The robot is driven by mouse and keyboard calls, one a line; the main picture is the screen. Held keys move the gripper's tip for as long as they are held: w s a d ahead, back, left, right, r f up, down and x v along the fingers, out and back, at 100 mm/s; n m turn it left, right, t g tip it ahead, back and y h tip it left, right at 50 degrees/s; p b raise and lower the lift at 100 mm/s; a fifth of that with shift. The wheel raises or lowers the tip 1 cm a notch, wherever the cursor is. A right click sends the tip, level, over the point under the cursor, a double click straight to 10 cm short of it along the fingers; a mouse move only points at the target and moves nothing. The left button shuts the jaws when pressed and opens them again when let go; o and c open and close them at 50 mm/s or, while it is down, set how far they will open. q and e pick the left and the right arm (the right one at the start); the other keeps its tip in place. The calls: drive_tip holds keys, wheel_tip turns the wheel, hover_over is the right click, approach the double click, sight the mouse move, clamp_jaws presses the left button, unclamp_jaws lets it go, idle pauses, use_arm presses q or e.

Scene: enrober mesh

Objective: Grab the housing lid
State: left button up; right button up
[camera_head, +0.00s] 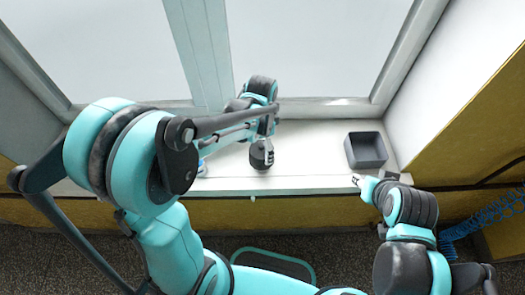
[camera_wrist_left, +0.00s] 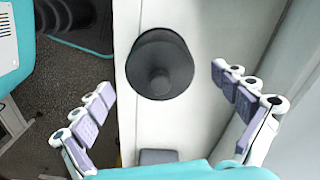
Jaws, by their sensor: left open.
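The housing lid (camera_head: 261,155) is a dark grey round piece on the white sill, partly hidden by my left gripper in the head view. In the left wrist view the lid (camera_wrist_left: 160,52) shows from above as a dark disc with a round knob in its middle. My left gripper (camera_head: 268,146) is over the lid. In the left wrist view its fingers (camera_wrist_left: 163,80) are spread wide, one on each side of the lid, with clear gaps. My right gripper (camera_head: 358,182) is by the sill's front edge, right of the lid; its fingers are too small to judge.
An open dark grey square bin (camera_head: 366,151) stands on the white sill (camera_head: 315,150) to the right. The window frame (camera_head: 330,110) runs behind the sill, and a white wall (camera_head: 445,95) closes the right side. The sill between lid and bin is clear.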

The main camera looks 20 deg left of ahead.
sight(262, 151)
use_arm(q)
wheel_tip(262, 151, down, 4)
drive_tip(key=shift+r+b, duration=0.1)
drive_tip(key=shift+b, duration=0.4)
drive_tip(key=c, duration=1.2)
drive_tip(key=shift+r, duration=0.15)
drive_tip(key=shift+c, duration=0.2)
